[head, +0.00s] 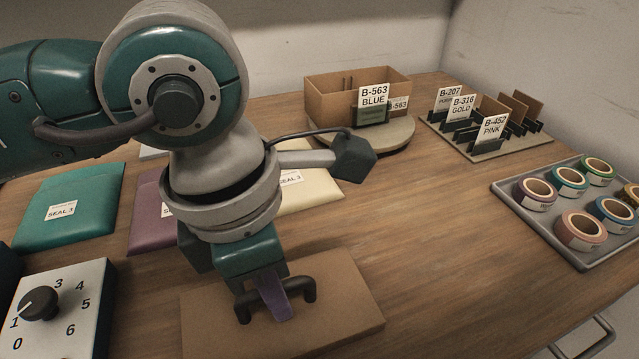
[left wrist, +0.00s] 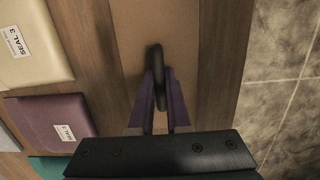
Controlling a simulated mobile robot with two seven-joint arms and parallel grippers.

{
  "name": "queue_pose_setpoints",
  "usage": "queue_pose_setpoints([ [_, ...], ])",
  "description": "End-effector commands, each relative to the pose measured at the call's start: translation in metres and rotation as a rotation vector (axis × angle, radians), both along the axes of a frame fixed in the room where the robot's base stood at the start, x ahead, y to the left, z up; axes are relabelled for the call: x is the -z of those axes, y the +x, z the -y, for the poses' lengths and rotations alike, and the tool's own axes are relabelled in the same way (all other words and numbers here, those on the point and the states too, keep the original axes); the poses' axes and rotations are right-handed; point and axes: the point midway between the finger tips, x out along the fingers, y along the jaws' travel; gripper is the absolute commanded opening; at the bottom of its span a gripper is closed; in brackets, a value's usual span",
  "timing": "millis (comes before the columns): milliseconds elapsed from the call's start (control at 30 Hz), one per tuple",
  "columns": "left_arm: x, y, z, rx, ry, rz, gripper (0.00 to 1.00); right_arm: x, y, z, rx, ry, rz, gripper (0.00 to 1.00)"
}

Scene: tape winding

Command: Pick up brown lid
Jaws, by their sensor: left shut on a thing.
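The brown lid (head: 345,310) is a flat, tan-brown rectangular panel near the front of the table. A dark arched handle (head: 309,290) stands at its middle. My left gripper (head: 276,308) points down over the lid, its purple fingers shut on the handle. In the left wrist view the fingers (left wrist: 160,105) close on both sides of the dark handle (left wrist: 157,62), with the lid (left wrist: 130,40) behind. I see no clear gap under the lid, but cannot tell whether it rests fully on the table. My right gripper is not in view.
An open cardboard box (head: 330,98) stands on a round board at the back. Right of it are a card rack (head: 480,151) and a grey tray (head: 560,232) of tape rolls. Teal, purple and cream packets lie left. A numbered dial box (head: 85,320) is front left.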

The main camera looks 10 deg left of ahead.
Motion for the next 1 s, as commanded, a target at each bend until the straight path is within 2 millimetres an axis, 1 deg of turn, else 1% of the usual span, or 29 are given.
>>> queue_pose_setpoints([
  [167,-0.01,0.0,0.0,0.0,-0.002,0.001,0.0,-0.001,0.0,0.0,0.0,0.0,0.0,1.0],
  [267,-0.023,0.001,0.0,0.002,-0.002,0.005,0.0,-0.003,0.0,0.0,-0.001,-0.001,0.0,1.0],
  [367,-0.044,0.002,0.0,0.002,-0.003,0.007,0.0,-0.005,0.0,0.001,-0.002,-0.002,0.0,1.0],
  [467,-0.073,0.002,0.0,0.002,-0.002,0.009,0.0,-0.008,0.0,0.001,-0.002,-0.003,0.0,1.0],
  [600,-0.117,0.002,0.0,0.003,-0.002,0.01,0.0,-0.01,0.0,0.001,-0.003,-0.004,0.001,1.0],
  [700,-0.145,0.001,0.0,0.002,-0.001,0.009,0.0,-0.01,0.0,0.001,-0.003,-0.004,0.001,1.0],
  [833,-0.173,0.001,0.0,0.002,-0.001,0.006,0.0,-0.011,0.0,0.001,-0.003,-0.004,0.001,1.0],
  [900,-0.184,0.001,0.0,0.001,-0.001,0.004,0.0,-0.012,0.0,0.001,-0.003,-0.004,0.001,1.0],
  [1000,-0.194,0.0,0.0,0.001,0.0,0.002,0.0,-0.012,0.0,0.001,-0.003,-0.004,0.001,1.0],
])
